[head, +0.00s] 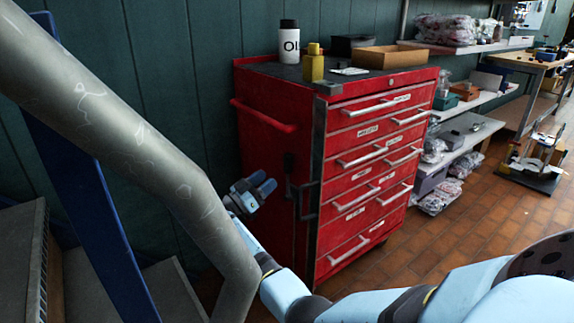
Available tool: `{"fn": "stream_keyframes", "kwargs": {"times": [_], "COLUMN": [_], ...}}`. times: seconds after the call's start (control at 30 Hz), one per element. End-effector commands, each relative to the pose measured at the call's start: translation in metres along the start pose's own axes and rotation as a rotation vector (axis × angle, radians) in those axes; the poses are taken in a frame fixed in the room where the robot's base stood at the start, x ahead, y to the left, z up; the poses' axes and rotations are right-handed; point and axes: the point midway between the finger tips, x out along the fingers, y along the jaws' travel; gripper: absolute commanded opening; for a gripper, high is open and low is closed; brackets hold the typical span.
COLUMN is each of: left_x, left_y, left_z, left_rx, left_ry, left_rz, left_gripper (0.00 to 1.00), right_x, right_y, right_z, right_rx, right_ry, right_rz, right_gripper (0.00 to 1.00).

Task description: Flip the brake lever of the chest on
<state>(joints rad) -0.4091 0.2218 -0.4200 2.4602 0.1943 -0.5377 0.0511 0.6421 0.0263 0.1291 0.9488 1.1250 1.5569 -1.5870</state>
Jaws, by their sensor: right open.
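The red tool chest (352,190) stands in the middle of the head view, its labelled drawers facing right. On its narrow left side, a dark bracket-shaped lever (306,201) sits near the front corner, beside a black upright part (290,172). Whether this lever is on or off I cannot tell. My right gripper (262,184) is open and empty, left of the lever and apart from it, its blue fingers pointing toward the chest's side. My left gripper is not in view.
A red side handle (264,115) juts from the chest.

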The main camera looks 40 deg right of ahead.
Motion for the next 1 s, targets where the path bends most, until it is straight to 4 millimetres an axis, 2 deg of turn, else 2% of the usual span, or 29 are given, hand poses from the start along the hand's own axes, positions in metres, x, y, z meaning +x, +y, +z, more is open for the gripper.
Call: {"fn": "stream_keyframes", "kwargs": {"times": [0.07,0.2,0.4,0.6,0.87,0.9,1.0], "left_x": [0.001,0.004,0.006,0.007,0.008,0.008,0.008], "left_y": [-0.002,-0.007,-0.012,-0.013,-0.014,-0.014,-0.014], "left_z": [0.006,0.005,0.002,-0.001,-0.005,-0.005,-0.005], "left_rx": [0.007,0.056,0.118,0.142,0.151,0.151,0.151], "left_ry": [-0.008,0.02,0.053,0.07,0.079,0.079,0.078], "left_rz": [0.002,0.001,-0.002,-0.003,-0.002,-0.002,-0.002], "left_gripper": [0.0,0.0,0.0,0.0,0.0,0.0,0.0], "right_x": [0.018,0.049,0.081,0.095,0.097,0.097,0.096], "right_y": [0.001,0.0,0.0,0.0,0.0,0.0,0.0], "right_z": [0.002,0.002,0.001,0.0,-0.001,-0.001,-0.001], "right_rx": [0.004,0.003,0.003,0.002,0.002,0.002,0.002], "right_ry": [0.004,0.006,0.005,0.003,0.003,0.003,0.003], "right_rz": [0.002,0.001,0.0,-0.001,-0.002,-0.002,-0.002], "right_gripper": [0.51,0.51,0.51,0.51,0.51,0.49,0.26]}}
